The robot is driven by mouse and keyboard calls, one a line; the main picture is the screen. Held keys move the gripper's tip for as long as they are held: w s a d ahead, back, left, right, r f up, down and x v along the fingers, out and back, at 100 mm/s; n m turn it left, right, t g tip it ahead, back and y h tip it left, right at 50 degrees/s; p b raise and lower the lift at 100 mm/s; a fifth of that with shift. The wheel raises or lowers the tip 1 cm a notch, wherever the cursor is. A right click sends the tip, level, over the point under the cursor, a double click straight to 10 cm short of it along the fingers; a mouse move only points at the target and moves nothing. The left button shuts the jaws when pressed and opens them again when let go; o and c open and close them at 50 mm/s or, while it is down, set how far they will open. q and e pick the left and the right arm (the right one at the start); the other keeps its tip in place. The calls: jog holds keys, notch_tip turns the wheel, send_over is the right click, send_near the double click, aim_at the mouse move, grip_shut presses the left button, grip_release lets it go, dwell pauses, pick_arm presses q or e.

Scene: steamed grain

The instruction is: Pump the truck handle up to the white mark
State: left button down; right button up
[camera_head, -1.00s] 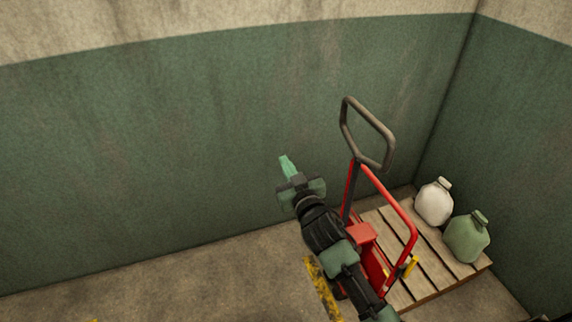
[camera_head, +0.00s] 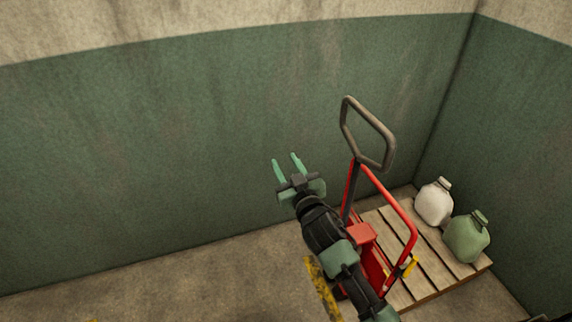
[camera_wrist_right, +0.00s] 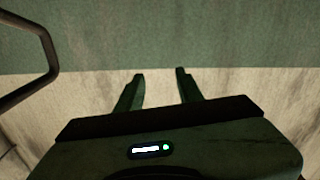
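The red pallet truck (camera_head: 405,220) stands at the wooden pallet, right of centre in the head view. Its dark handle (camera_head: 345,125) ends in a closed loop and stands raised. My right gripper (camera_head: 286,160) is open and empty, to the left of the handle loop and apart from it. In the right wrist view the gripper (camera_wrist_right: 159,75) shows two spread fingers with nothing between them, and part of the handle loop (camera_wrist_right: 48,50) shows at the left edge. I cannot make out the white mark. My left gripper is not in view.
A wooden pallet (camera_head: 425,262) lies in the corner by the truck. A white jug (camera_head: 434,203) and a green jug (camera_head: 466,238) stand on it. Green-and-cream walls (camera_head: 180,140) close in behind and at the right. The floor (camera_head: 190,285) at the left is clear.

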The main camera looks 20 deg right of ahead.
jog(key=shift+s, duration=0.1)
jog(key=s+b, duration=0.2)
jog(key=s, duration=0.5)
jog(key=shift+s+d, duration=0.15)
jog(key=shift+s, duration=0.15)
